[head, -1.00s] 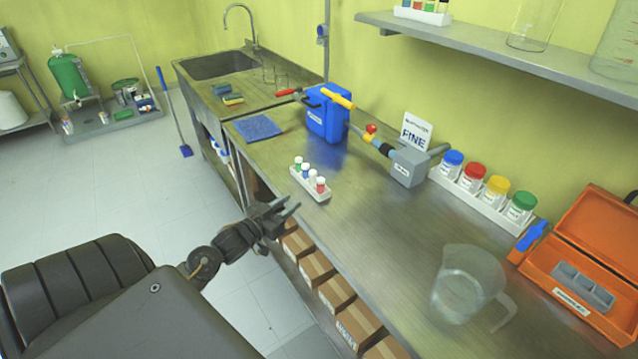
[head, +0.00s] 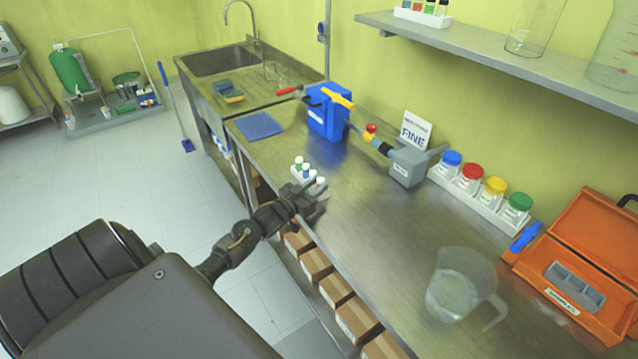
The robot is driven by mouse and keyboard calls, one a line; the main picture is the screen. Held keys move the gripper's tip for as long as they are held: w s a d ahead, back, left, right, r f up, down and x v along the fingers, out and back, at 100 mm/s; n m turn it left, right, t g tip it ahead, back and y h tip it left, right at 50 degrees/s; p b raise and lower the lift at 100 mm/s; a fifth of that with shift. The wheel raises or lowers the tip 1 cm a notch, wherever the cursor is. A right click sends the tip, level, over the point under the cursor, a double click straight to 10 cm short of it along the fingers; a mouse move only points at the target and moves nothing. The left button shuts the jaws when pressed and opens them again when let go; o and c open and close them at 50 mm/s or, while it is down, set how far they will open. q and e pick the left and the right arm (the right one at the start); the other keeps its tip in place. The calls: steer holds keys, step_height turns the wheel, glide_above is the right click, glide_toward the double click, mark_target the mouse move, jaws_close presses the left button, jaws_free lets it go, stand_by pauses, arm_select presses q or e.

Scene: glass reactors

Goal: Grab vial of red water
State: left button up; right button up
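A small white rack (head: 296,176) of vials with white caps stands near the front edge of the steel counter. The nearest vial (head: 320,182) is the one with red contents; its lower part is largely hidden by my gripper. Green (head: 298,164) and blue (head: 306,171) vials stand behind it in the row. My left gripper (head: 311,195) is at the near end of the rack, its fingers apart and overlapping the red vial's lower part in the head view. I cannot tell whether they touch it. My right gripper is out of view.
A blue box (head: 328,118) and a grey device (head: 408,168) stand behind the rack. A clear jug (head: 455,290), a row of colour-capped jars (head: 470,178) and an open orange case (head: 590,270) are to the right. The counter between rack and jug is clear.

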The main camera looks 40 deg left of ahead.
arm_select(q)
steer(key=shift+s, duration=0.1)
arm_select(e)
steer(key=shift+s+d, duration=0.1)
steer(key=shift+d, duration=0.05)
arm_select(q)
steer(key=c, duration=0.6)
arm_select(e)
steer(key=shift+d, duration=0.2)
arm_select(q)
steer(key=shift+r, duration=0.1)
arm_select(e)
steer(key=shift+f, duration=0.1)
